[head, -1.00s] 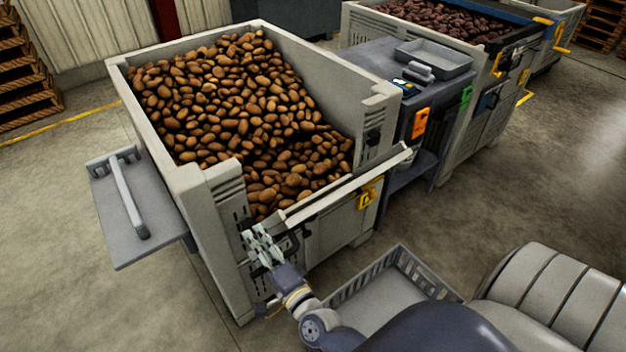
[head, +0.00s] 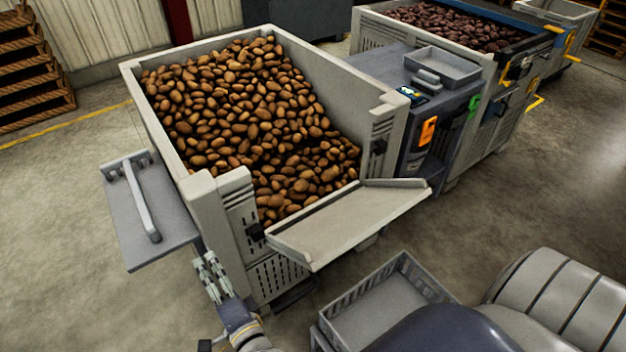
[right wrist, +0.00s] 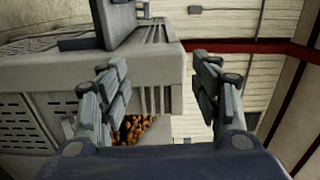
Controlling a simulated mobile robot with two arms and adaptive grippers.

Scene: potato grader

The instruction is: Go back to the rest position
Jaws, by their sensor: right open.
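My right gripper (head: 212,279) is low in the head view, in front of the near left corner of the large grey potato bin (head: 222,187). It is empty and apart from the bin. In the right wrist view its two fingers (right wrist: 163,92) stand wide apart with nothing between them, and the bin wall (right wrist: 60,100) and a few potatoes (right wrist: 132,128) show beyond. The bin's front flap (head: 348,222) is folded down and slopes outward. My left gripper is not in view.
A grey slatted crate (head: 350,325) stands on the floor right of my right arm. A side shelf with a bar (head: 150,215) juts from the bin's left. A cabinet with a tray (head: 443,66) and a second bin of dark potatoes (head: 360,35) stand behind right.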

